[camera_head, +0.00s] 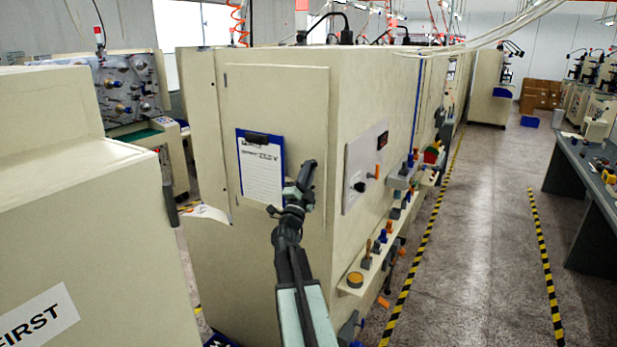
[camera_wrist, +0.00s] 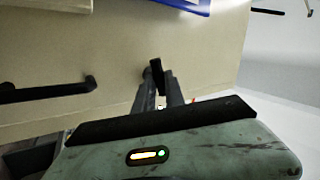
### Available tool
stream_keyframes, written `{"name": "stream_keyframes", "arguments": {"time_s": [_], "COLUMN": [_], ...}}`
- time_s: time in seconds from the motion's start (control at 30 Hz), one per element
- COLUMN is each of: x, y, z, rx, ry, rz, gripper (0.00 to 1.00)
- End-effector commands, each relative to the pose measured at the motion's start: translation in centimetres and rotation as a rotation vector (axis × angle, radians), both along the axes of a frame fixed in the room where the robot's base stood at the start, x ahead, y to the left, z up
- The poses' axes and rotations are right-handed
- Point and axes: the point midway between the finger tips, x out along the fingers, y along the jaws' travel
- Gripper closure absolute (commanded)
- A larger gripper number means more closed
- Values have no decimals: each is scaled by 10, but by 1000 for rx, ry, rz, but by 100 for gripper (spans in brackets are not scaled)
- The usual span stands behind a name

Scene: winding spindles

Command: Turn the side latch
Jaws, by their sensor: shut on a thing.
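My gripper (camera_head: 303,180) is up against the cream cabinet's (camera_head: 270,90) end face, just right of the clipboard in the head view. In the wrist view its two grey fingers (camera_wrist: 160,90) point at the cream panel and are closed around a small black piece, which I take for the side latch (camera_wrist: 157,74). The latch stands upright and slightly tilted between the fingertips. Its base is partly hidden by the fingers. In the head view my gripper hides the latch.
A blue clipboard (camera_head: 261,172) hangs on the same face. A black bar handle (camera_wrist: 50,91) shows left of the fingers in the wrist view. Shelves with spindles and knobs (camera_head: 365,263) line the cabinet's right side. The aisle floor (camera_head: 480,230) beyond is clear.

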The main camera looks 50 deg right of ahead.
Motion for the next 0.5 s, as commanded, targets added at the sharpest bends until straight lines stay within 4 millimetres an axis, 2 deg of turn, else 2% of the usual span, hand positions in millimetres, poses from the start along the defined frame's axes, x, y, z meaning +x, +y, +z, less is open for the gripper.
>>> {"name": "stream_keyframes", "arguments": {"time_s": [0.2,0.5], "x": [3,3], "y": [-1,0], "z": [-3,-4], "rx": [41,73], "ry": [-158,-292], "rz": [-1,-1], "gripper": [100,100]}}
